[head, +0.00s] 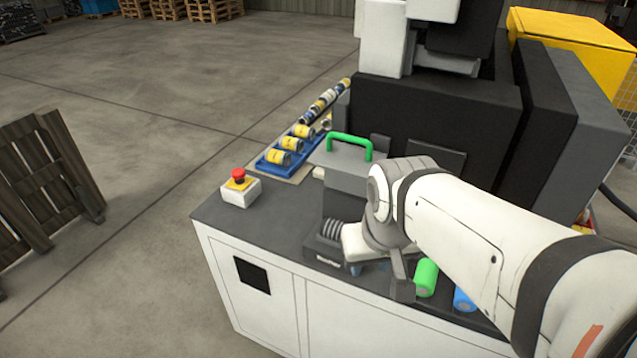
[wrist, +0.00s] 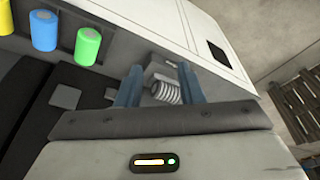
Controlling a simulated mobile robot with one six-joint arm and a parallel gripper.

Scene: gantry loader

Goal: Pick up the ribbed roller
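The ribbed roller (head: 335,231) is a pale grey piece with rings along it, at a dark block (head: 322,250) on the cabinet top, just left of my gripper in the head view. In the wrist view the ribbed roller (wrist: 166,92) shows between the two blue fingers, nearer the right one, partly hidden by my gripper's body. My gripper (wrist: 160,78) is open, its fingers apart. I cannot tell whether either finger touches the roller. In the head view the wrist mostly hides the fingers.
A green cylinder (head: 426,277) and a blue cylinder (head: 464,299) stand near the front edge; a yellow cylinder (wrist: 5,20) also shows. A grey box with a green handle (head: 349,144) is behind the roller. A red stop button (head: 238,176) and clear top lie left.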

